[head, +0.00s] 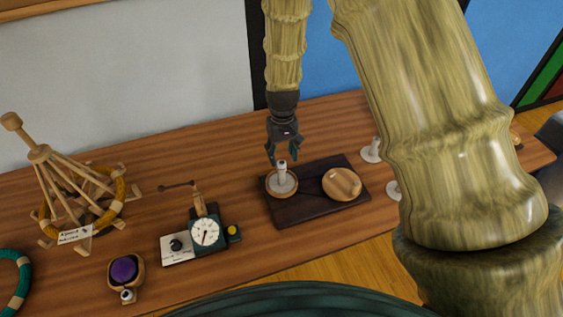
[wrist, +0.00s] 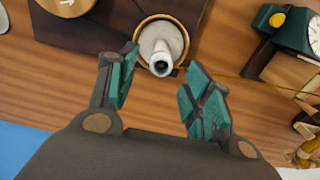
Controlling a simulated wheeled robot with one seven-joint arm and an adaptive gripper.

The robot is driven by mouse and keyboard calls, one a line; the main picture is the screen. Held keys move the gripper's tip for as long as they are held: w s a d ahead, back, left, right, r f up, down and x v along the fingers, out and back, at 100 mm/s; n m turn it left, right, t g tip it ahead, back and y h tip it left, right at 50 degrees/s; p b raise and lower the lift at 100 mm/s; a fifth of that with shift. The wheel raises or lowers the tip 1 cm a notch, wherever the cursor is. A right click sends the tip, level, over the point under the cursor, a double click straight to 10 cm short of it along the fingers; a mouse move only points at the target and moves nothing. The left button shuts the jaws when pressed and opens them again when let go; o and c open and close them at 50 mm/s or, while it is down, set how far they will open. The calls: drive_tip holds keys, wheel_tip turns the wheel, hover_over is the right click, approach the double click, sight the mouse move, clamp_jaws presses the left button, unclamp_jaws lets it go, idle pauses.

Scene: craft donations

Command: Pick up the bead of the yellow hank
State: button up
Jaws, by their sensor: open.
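The yellow hank (head: 47,213) is looped around a wooden swift at the left of the table in the head view. A bit of yellow also shows at the lower right edge of the wrist view (wrist: 312,150). I cannot make out for certain which thing is its bead. My gripper (head: 277,158) is open and empty, pointing down just above a white upright piece (head: 282,172) with a dark hole in its top. In the wrist view, the white piece (wrist: 162,62) lies just beyond the fingertips (wrist: 160,65), between them. It stands in a round wooden-rimmed dish (wrist: 142,28).
The dish sits on a dark board (head: 300,210) beside a round wooden lid-like piece (head: 342,184). A dial gauge (head: 205,232) stands left of the board. A purple-topped wooden holder (head: 125,270) and a green ring (head: 14,280) lie farther left. White pieces (head: 371,151) stand to the right.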

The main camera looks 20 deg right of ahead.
sight(282, 163)
drive_tip(key=shift+a+f+p, duration=0.1)
drive_tip(key=shift+f+p, duration=0.45)
drive_tip(key=shift+f, duration=1.05)
drive_tip(key=c, duration=0.7)
